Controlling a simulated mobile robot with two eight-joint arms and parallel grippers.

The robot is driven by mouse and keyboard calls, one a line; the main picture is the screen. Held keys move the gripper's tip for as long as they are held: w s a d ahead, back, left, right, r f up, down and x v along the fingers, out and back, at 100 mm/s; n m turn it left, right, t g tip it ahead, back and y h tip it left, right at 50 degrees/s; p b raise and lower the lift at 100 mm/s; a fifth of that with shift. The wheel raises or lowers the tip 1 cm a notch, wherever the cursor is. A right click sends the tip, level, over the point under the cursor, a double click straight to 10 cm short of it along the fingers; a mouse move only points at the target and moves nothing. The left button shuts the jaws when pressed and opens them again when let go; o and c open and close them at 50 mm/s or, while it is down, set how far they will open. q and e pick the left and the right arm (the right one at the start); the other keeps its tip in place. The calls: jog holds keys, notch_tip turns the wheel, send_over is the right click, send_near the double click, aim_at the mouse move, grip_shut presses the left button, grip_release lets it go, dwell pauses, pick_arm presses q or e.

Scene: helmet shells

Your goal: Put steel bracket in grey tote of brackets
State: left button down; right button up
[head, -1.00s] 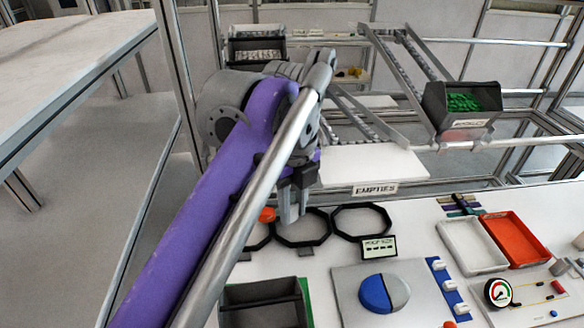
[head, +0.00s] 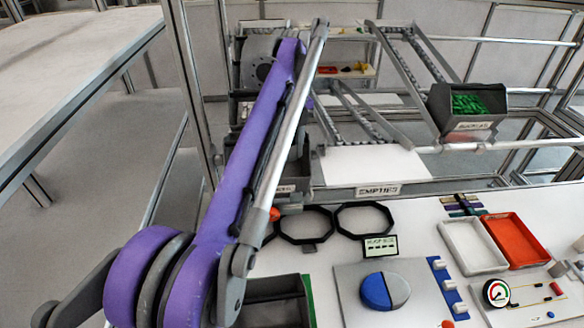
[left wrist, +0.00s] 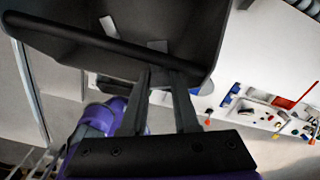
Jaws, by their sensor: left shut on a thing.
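The grey tote of brackets (head: 297,168) is partly hidden behind my left arm in the head view, at the front end of the left rack lane. In the left wrist view, the dark tote (left wrist: 70,35) fills the upper left, its thick rim crossing near my fingertips. My left gripper (left wrist: 163,76) is shut at this rim. A small light-grey piece, apparently the steel bracket (left wrist: 157,46), shows just past the fingertips against the dark tote; most of it is hidden. The head view hides my left fingers behind the arm. My right gripper is not in view.
A grey tote of green parts (head: 467,108) stands on the right lane. A white EMPTIES board (head: 372,165) lies between. Black ring holders (head: 363,218), a white tray (head: 472,247) and a red tray (head: 516,240) occupy the table.

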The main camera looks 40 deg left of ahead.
aim_at(292, 160)
pick_arm(q)
jog(key=f, duration=0.3)
jog(key=shift+w, duration=0.2)
jog(key=shift+s+f+b, duration=0.3)
jog(key=shift+s+f, duration=0.05)
jog(key=shift+f, duration=0.15)
jog(key=shift+w+f, duration=0.15)
jog(key=shift+f, duration=1.4)
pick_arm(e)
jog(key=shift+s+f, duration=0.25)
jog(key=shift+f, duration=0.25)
